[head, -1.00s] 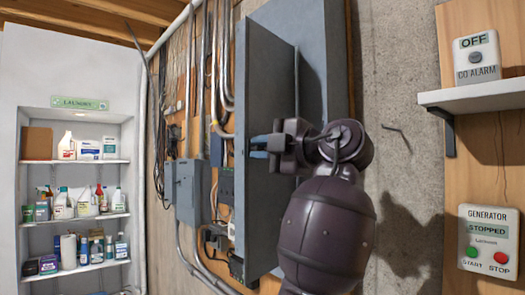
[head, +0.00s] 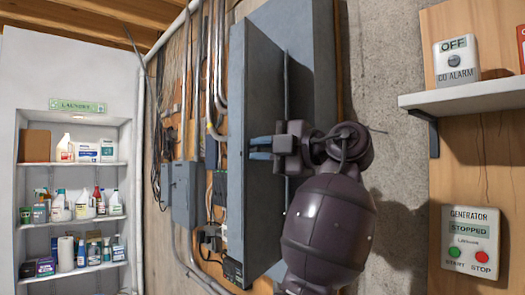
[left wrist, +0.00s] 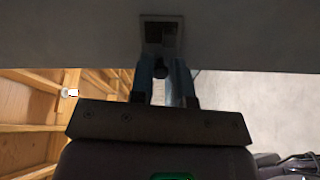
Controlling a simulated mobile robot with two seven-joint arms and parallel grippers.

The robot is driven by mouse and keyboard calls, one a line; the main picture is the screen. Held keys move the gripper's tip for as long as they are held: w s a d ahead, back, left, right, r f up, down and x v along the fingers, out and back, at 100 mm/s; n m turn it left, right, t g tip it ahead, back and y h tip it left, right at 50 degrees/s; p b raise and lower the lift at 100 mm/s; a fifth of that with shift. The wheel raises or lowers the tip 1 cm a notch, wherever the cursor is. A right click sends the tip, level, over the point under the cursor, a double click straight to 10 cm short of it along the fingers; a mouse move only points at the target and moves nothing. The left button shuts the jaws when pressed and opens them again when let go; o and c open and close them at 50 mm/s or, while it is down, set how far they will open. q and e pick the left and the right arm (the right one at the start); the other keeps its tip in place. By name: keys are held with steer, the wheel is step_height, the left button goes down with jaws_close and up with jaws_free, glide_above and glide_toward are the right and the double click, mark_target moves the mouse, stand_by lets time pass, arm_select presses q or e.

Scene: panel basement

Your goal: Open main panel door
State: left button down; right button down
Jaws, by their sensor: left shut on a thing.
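The main panel door (head: 258,205) is a tall blue-grey metal leaf in the head view. It stands swung out at an angle from the grey panel box (head: 314,75) on the concrete wall. My left gripper (head: 260,147) is shut on the door's latch, on the side of the leaf facing right. The arm hides part of the door and box. In the left wrist view, both fingers (left wrist: 166,80) reach up to a small square latch plate (left wrist: 162,35) on the dark door face. The exact finger contact is dim. My right gripper is not in view.
Left of the door, conduits and a small grey box (head: 186,193) line the wall. A shelf unit (head: 72,218) with bottles stands at far left. At right are a wall shelf (head: 470,95) with the CO alarm (head: 457,60) and the generator control (head: 470,242).

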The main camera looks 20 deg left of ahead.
arm_select(q)
steer(key=c, duration=1.1)
jaws_free()
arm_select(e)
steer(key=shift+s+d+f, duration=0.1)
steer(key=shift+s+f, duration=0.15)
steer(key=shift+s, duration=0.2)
arm_select(q)
steer(key=s+d+b, duration=0.1)
steer(key=s+d, duration=0.1)
steer(key=d, duration=0.8)
steer(key=shift+d, duration=0.25)
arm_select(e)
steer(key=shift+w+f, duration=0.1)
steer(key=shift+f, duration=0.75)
arm_select(q)
steer(key=shift+s, duration=0.1)
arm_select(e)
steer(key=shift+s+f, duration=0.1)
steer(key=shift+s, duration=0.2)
